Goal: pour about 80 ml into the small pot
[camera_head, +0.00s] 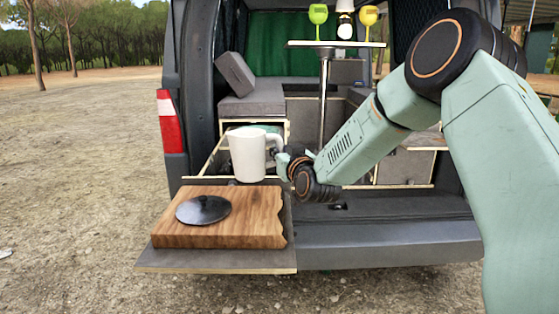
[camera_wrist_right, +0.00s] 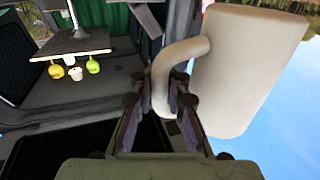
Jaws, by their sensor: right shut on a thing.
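A white jug (camera_head: 247,156) stands nearly upright just beyond the far edge of the wooden board. It also shows large in the right wrist view (camera_wrist_right: 245,68). My right gripper (camera_head: 283,163) is shut on the jug's handle, which passes between its fingers (camera_wrist_right: 172,98) in the wrist view. I cannot tell whether the jug's base touches anything, and its contents are hidden. I cannot clearly make out a small pot. My left gripper is not in view.
The wooden board (camera_head: 264,228) lies on a grey shelf (camera_head: 220,262) at the tailgate. The board's right part is clear.

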